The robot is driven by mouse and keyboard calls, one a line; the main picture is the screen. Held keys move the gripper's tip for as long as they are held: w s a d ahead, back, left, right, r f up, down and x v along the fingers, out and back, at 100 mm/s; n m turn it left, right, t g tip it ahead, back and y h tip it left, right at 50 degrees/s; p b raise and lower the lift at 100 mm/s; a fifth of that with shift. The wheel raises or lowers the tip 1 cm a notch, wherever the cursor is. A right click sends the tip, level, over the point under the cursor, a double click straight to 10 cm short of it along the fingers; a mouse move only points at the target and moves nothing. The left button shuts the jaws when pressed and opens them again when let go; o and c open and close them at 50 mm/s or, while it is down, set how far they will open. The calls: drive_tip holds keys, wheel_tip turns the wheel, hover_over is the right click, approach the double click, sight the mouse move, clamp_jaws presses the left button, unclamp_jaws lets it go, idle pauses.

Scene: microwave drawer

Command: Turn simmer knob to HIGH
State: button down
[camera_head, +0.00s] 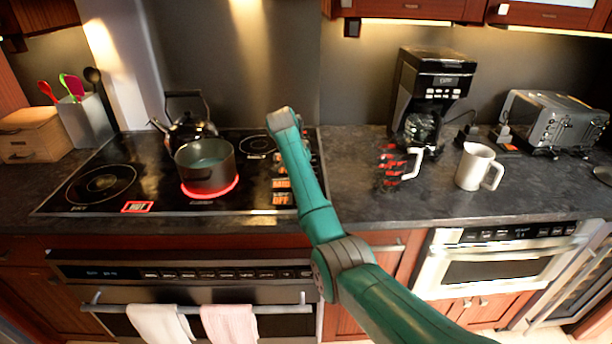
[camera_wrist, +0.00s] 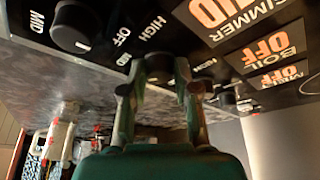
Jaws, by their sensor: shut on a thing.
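The black stovetop (camera_head: 65,200) has orange-lit displays (camera_head: 282,185) at its right end, partly covered by my teal arm. In the wrist view the simmer display (camera_wrist: 222,12) reads MID, and the boil display (camera_wrist: 268,50) reads OFF, with another OFF display beside it. My gripper (camera_wrist: 160,82) is shut on a dark round knob (camera_wrist: 158,66), one finger on each side. HIGH and OFF labels are printed near the knobs. Another knob (camera_wrist: 75,25) at upper left is free. The held knob's pointer is not clear. My arm hides the gripper in the head view.
A pot (camera_head: 205,170) stands on a glowing red burner, with a kettle (camera_head: 188,122) behind it. A coffee maker (camera_head: 432,95), a white mug (camera_head: 478,167) and a toaster (camera_head: 553,122) stand on the counter to the right. Towels (camera_head: 230,325) hang below the stovetop.

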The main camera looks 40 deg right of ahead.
drive_tip(key=m, duration=0.2)
drive_tip(key=m+g, duration=0.1)
drive_tip(key=shift+w+m+g, duration=0.15)
drive_tip(key=shift+m+g, duration=0.15)
drive_tip(key=shift+m, duration=0.1)
drive_tip(key=shift+w+m+g+y, duration=0.1)
drive_tip(key=shift+m+g+y, duration=0.45)
drive_tip(key=shift+m, duration=1.45)
drive_tip(key=shift+m+g, duration=0.25)
drive_tip(key=shift+m, duration=0.05)
drive_tip(key=c, duration=0.9)
unclamp_jaws()
drive_tip(key=shift+o, duration=0.2)
drive_tip(key=shift+r, duration=0.1)
drive_tip(key=v, duration=0.7)
drive_tip(key=shift+a, duration=0.15)
drive_tip(key=shift+r, duration=0.1)
